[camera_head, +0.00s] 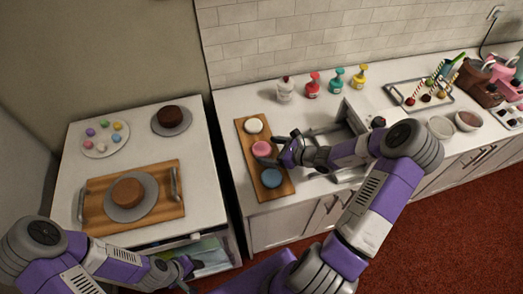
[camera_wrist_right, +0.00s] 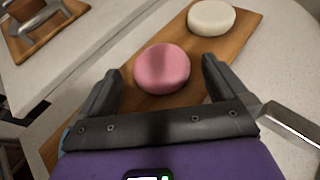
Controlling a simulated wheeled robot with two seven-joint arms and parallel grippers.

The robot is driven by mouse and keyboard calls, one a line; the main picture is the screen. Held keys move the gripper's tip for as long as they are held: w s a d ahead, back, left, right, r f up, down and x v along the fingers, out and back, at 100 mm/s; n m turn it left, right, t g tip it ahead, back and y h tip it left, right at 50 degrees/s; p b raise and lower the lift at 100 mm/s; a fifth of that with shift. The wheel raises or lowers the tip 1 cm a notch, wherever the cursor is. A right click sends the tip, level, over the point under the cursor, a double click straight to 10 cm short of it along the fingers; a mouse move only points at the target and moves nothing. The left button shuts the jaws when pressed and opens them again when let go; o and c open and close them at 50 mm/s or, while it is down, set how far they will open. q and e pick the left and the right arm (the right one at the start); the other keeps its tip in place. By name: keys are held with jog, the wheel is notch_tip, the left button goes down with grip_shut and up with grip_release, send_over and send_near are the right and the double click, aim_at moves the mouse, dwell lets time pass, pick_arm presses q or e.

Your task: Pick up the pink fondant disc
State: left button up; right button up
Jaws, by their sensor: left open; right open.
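The pink fondant disc (camera_head: 262,148) lies on a long wooden board (camera_head: 283,180) on the right counter, between a white disc (camera_head: 253,126) and a blue disc (camera_head: 271,178). My right gripper (camera_head: 268,151) is at the board, close to the pink disc. In the right wrist view the pink disc (camera_wrist_right: 162,69) sits ahead of and between the two open fingers (camera_wrist_right: 157,85), with nothing held. The white disc (camera_wrist_right: 211,17) is behind it there. My left gripper (camera_head: 190,275) is low at the left, away from the discs.
The left table holds a tray with a brown cake (camera_head: 127,192), a dark cake (camera_head: 171,116) and a plate of coloured balls (camera_head: 106,138). Several coloured bottles (camera_head: 313,85) stand behind the board.

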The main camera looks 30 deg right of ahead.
aim_at(262, 150)
jog(key=shift+x, duration=1.3)
jog(key=shift+d, duration=0.1)
jog(key=c, duration=1.1)
